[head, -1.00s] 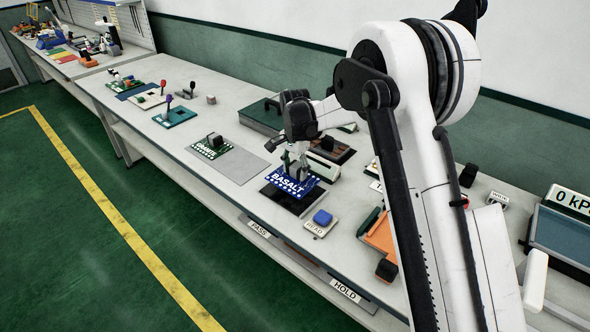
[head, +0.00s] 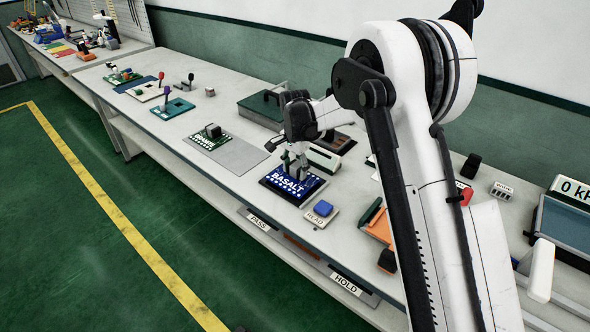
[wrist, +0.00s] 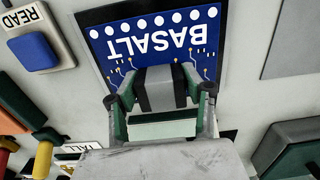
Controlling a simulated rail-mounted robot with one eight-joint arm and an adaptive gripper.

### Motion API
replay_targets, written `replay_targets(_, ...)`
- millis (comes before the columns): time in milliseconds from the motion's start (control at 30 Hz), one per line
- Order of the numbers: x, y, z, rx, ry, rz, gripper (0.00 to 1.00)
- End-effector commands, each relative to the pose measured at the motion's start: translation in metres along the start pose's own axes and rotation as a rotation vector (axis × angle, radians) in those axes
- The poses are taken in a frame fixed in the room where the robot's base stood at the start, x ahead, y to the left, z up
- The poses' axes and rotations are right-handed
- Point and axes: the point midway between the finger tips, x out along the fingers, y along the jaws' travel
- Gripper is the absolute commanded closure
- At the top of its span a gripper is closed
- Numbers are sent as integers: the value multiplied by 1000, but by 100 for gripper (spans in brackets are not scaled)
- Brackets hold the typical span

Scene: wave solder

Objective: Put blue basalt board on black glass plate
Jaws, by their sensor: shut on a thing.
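The blue basalt board (head: 291,187), with white BASALT lettering and a row of white dots, lies over the black glass plate (head: 266,182). The plate's dark border shows around the board. In the wrist view the board (wrist: 199,31) covers most of the plate (wrist: 98,60), whose black rim shows at its sides. My gripper (head: 296,170) is above the board, shut on the dark block-shaped handle (wrist: 160,88) that stands on it. Whether the board's underside fully touches the plate cannot be told.
A blue button on a READ base (head: 322,210) stands just right of the plate. A green granite board (head: 208,137) lies on a grey mat (head: 245,156) to the left. A dark green case (head: 262,109) stands behind. An orange tray (head: 376,224) is at the right.

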Motion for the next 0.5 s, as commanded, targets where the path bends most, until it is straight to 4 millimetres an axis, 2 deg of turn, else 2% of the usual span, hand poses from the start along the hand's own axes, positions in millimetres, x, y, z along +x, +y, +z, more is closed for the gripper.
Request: replay_targets(500, 7, 0, 0, 0, 0, 0, 93)
